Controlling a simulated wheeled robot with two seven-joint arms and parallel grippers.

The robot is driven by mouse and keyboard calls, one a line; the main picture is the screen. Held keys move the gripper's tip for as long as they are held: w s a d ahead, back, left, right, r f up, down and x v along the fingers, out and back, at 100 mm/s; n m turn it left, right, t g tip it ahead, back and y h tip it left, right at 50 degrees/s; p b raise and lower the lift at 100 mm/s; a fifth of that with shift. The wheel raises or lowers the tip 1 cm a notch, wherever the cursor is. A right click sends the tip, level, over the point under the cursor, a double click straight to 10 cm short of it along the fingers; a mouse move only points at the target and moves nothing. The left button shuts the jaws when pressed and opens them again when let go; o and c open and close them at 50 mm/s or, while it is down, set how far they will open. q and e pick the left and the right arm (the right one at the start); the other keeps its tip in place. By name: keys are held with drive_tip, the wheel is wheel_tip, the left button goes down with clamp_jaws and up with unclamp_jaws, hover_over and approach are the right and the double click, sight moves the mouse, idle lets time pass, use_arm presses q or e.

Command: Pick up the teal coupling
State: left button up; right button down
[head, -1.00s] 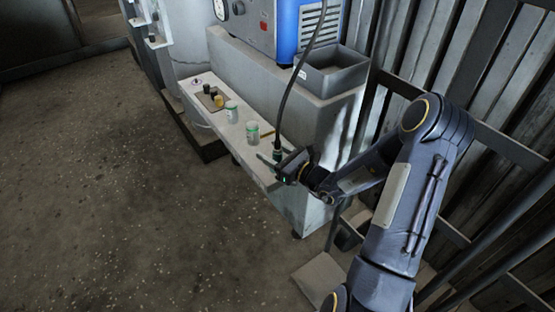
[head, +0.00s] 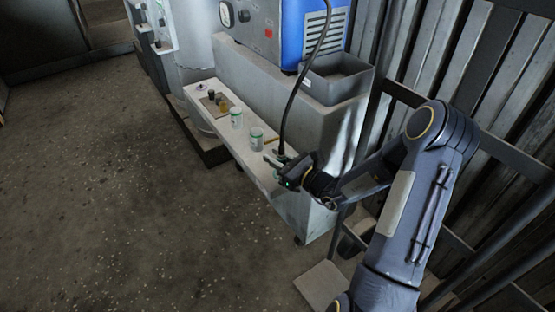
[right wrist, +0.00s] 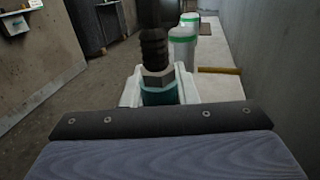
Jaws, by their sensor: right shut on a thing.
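The teal coupling (right wrist: 160,93) hangs at the end of a dark hose (head: 290,105), below a metal nut and a black ribbed sleeve (right wrist: 154,50). My right gripper (head: 276,163) is shut on the coupling, at the near end of the white shelf. In the right wrist view, pale finger parts show on both sides of the coupling, and its lower part is hidden behind the gripper's body. In the head view the coupling is small and partly covered by the gripper. My left gripper is not in view.
Two clear jars with green-banded lids, a nearer one (head: 256,138) and a farther one (head: 236,118), stand on the shelf (head: 205,112) beyond the gripper. Small dark and yellow items sit farther along. A grey open bin (head: 337,85) and a blue machine (head: 306,30) are above.

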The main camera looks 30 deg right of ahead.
sight(283, 152)
drive_tip(key=r, duration=0.1)
drive_tip(key=r+p, duration=0.1)
drive_tip(key=r, duration=0.2)
drive_tip(key=shift+s+r+p, duration=0.1)
drive_tip(key=shift+s+p, duration=0.25)
drive_tip(key=s+a+r+p, duration=0.1)
drive_tip(key=s+r, duration=0.3)
drive_tip(key=s, duration=0.2)
drive_tip(key=s+a+r+p, duration=0.1)
drive_tip(key=s+r+p, duration=0.1)
drive_tip(key=s+r, duration=0.2)
drive_tip(key=s, duration=0.3)
drive_tip(key=shift+a+r+p, duration=0.25)
drive_tip(key=shift+p, duration=0.05)
